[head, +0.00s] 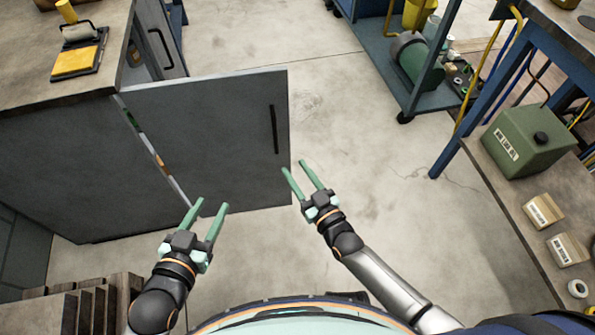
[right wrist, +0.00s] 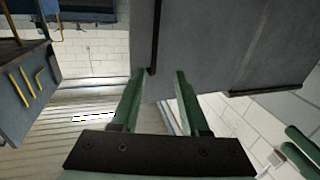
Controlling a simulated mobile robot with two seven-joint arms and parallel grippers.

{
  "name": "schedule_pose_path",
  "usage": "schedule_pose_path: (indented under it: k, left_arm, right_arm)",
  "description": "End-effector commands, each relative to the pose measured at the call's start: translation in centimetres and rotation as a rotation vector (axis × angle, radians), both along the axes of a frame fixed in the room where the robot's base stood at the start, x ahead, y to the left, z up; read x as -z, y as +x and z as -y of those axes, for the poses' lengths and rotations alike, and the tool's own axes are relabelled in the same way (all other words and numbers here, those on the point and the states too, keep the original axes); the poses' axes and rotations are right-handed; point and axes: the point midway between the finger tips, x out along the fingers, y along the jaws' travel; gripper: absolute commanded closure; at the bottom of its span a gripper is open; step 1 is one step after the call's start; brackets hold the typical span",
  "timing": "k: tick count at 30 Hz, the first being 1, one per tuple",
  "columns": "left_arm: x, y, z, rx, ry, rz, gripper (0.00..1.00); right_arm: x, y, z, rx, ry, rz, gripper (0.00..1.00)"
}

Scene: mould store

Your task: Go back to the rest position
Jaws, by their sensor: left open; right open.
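My left gripper (head: 207,219) is open and empty in front of the grey cabinet door, its two green fingers apart. My right gripper (head: 302,174) is open and empty just right of the door's free edge; its green fingers also show in the right wrist view (right wrist: 160,88). The grey cabinet door (head: 215,140) stands partly open, with a narrow gap along its left side. Its black bar handle (head: 274,129) is near the free edge, left of my right gripper. In the right wrist view the handle (right wrist: 155,38) appears beyond the fingertips; I cannot tell whether they touch it.
A worktop (head: 30,60) with a yellow-padded tray (head: 78,60) is at upper left. A blue wheeled cart (head: 400,85) stands at the back. Wooden slabs (head: 95,300) lie lower left. The middle floor is clear.

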Motion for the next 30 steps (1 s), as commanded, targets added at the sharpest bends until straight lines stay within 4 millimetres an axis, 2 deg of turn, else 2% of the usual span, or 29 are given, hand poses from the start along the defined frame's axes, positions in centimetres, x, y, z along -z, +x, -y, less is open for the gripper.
schedule_pose_path:
  k: [11,14,19,24,30]
  left_arm:
    - [-0.2,0.4,-0.1,0.007,0.009,0.013,0.50]
    - [-0.2,0.3,-0.1,0.005,0.008,0.012,0.50]
    - [-0.2,0.3,-0.1,0.004,0.007,0.011,0.50]
    - [-0.2,0.3,-0.1,0.003,0.006,0.010,0.50]
    - [-0.2,0.3,-0.1,0.003,0.005,0.010,0.50]
  right_arm:
    - [0.0,-0.1,0.0,0.000,0.000,-0.001,0.55]
    - [-0.1,-0.7,0.2,0.000,0.002,-0.016,0.55]
    - [-1.2,-3.4,1.6,0.010,-0.007,-0.084,0.55]
    - [-3.2,-6.7,4.6,0.046,-0.049,-0.170,0.55]
    - [-5.4,-9.4,7.8,0.096,-0.104,-0.240,0.55]
